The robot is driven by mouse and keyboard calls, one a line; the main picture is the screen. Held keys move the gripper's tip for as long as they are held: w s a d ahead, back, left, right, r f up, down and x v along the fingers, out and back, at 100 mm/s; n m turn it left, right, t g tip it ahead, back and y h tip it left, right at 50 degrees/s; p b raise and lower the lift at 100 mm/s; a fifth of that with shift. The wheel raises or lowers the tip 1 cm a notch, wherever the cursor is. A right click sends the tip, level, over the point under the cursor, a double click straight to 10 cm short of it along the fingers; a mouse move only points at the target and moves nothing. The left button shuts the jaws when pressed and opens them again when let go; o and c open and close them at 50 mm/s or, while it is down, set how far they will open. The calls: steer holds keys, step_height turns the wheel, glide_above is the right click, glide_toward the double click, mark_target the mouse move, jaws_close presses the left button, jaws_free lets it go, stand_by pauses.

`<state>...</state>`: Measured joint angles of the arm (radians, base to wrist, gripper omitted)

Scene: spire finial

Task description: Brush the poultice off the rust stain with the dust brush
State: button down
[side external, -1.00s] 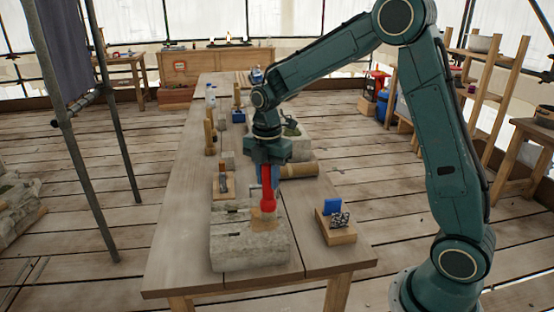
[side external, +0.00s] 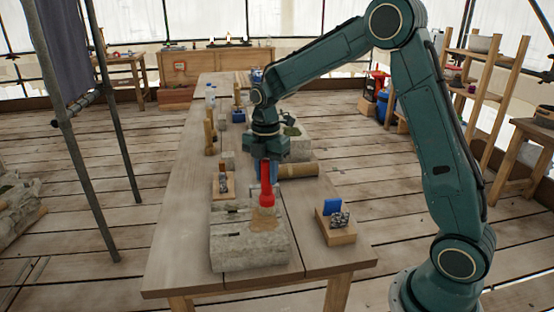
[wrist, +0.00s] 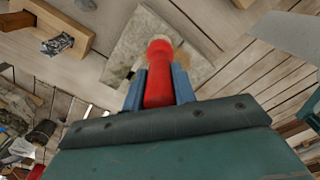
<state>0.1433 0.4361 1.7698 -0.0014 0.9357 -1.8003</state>
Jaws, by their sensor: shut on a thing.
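The dust brush, a red-handled tool (side external: 267,187), is held upright in my gripper (side external: 267,164). In the wrist view the brush (wrist: 159,62) shows red between the two blue fingers of my gripper (wrist: 159,86). I cannot tell how much of the patch is poultice and how much is rust stain. The stone (wrist: 133,38) also shows beyond the brush in the wrist view.
A wooden block with a blue piece and a grey patterned item (side external: 336,225) stands right of the stone. A wooden holder (side external: 223,188) stands behind it at left. A tan cylinder (side external: 299,171) lies behind it at right. The table's left front (side external: 180,260) is bare.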

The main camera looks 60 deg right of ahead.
steer(key=shift+w+d, duration=0.85)
steer(key=shift+d, duration=0.05)
steer(key=shift+w+a, duration=0.15)
steer(key=shift+w+a, duration=0.35)
steer(key=shift+r, duration=0.1)
steer(key=shift+a, duration=0.15)
